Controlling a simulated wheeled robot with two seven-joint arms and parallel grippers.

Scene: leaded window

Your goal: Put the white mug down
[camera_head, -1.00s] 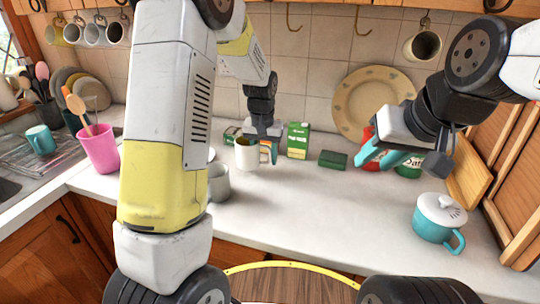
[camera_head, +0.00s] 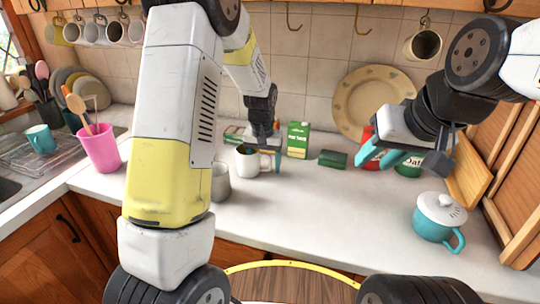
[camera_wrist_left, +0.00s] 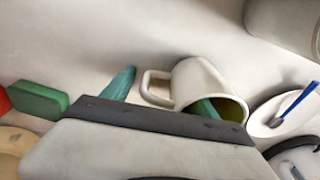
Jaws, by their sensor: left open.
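The white mug (camera_head: 246,164) stands on the counter in the head view, with its handle to the right. It also shows in the wrist view (camera_wrist_left: 198,82), with its handle towards the left finger. My left gripper (camera_head: 263,154) is open at the mug. One teal finger is beyond the handle; the other appears to reach into the mug's mouth, and whether it touches the wall I cannot tell. The fingers also show in the wrist view (camera_wrist_left: 162,98). My right gripper (camera_head: 382,157) is open and empty above the counter at the right.
A grey mug (camera_head: 220,184) stands close in front, partly behind my arm. A green carton (camera_head: 298,140) and green sponge (camera_head: 333,158) are right of the white mug. A lidded teal pot (camera_head: 436,222) stands at right, a pink cup (camera_head: 101,150) at left. The front middle counter is clear.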

